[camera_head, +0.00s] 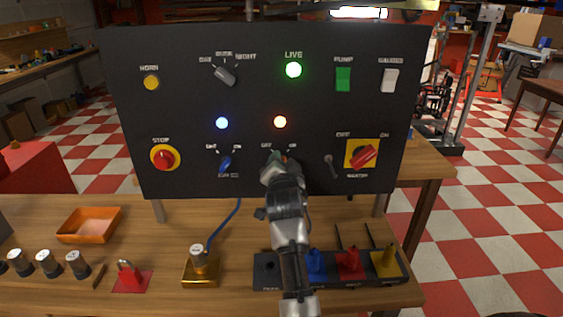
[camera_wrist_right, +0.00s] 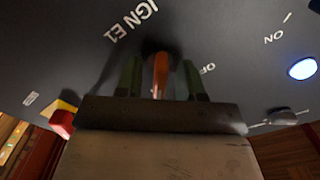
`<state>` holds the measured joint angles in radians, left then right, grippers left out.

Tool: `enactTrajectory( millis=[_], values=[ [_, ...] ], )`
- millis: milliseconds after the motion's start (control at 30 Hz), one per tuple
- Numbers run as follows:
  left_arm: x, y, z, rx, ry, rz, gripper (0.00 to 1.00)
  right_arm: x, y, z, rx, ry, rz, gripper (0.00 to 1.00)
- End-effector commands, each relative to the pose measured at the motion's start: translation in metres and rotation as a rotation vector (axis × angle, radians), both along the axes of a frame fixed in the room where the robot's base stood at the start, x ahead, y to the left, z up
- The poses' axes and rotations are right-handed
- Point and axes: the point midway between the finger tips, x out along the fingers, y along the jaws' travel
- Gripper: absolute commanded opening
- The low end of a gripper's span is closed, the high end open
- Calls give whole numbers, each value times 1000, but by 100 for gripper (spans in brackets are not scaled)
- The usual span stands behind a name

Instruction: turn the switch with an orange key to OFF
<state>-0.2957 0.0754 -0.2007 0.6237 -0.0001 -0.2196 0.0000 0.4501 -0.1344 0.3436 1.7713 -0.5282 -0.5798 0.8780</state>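In the head view my right gripper (camera_head: 278,160) covers most of this switch, at the lower middle of the panel between the OFF and ON labels. Which label the key points to is hidden. My left gripper is not in view.
Below are an orange tray (camera_head: 90,225), a brass-coloured block (camera_head: 201,270) and a rack of coloured pieces (camera_head: 350,268).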

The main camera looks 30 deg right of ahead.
Motion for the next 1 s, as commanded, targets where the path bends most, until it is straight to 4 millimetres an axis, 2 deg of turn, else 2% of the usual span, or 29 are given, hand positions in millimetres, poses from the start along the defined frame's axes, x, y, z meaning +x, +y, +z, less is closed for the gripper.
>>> enactTrajectory(
  millis=[33, 200, 267, 300, 667, 1000],
  values=[
    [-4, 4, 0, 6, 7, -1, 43, 0, 0, 0, 0, 0, 0, 37],
    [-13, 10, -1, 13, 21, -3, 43, 0, 0, 0, 0, 1, 1, 11],
    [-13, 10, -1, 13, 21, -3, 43, 0, 0, 0, 0, 1, 1, 2],
    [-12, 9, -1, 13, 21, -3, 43, 0, 0, 0, 0, 1, 1, 0],
    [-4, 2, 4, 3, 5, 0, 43, 0, 0, 1, -36, 23, 1, 0],
    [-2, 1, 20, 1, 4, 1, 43, 1, 0, 3, -232, 143, 0, 0]
  ],
)
